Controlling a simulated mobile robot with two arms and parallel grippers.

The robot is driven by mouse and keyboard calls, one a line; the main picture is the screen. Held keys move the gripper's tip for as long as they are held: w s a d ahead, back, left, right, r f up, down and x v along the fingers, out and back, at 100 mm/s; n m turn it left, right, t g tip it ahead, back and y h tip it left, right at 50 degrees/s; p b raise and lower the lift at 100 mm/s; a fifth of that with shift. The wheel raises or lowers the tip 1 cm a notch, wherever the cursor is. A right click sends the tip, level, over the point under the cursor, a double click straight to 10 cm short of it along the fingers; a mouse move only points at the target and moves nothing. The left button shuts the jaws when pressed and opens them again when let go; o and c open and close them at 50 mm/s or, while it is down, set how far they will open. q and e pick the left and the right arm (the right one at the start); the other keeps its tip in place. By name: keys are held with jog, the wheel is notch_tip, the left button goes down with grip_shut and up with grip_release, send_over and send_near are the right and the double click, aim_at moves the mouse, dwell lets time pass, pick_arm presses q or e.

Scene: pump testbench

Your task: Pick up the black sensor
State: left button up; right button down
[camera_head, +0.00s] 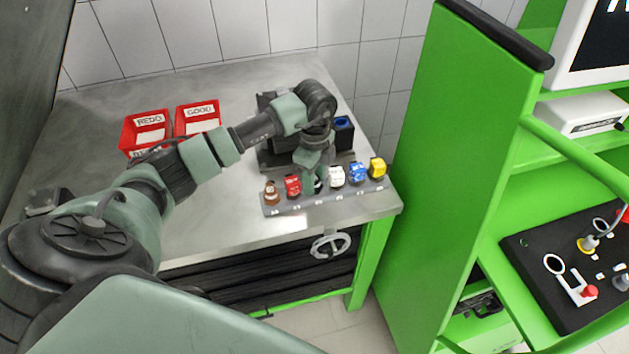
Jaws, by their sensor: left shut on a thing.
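A grey rack (328,202) stands near the front right edge of the metal table. In it stand a brown sensor (271,193), a red one (293,186), a white one (336,176), a blue one (357,173) and a yellow one (377,168). My left gripper (317,184) points down at the slot between the red and white sensors. It is shut on the black sensor (318,185), of which only a small dark part shows; the fingers hide the rest. I cannot tell whether it is clear of its slot. My right gripper is not in view.
Red bins marked REDO (149,121) and GOOD (198,109) stand at the back left, partly behind my left arm. A dark fixture with a blue-topped part (343,125) stands behind the rack. A tall green cabinet (440,180) rises close on the right.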

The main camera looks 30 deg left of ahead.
pick_arm(q)
notch_tip(320, 180, up, 10)
jog(key=b, duration=0.2)
jog(key=shift+w+b, duration=0.15)
jog(key=shift+b, duration=0.15)
notch_tip(320, 180, up, 10)
jog(key=p, duration=0.1)
jog(key=shift+f, duration=0.2)
jog(key=shift+f, duration=0.1)
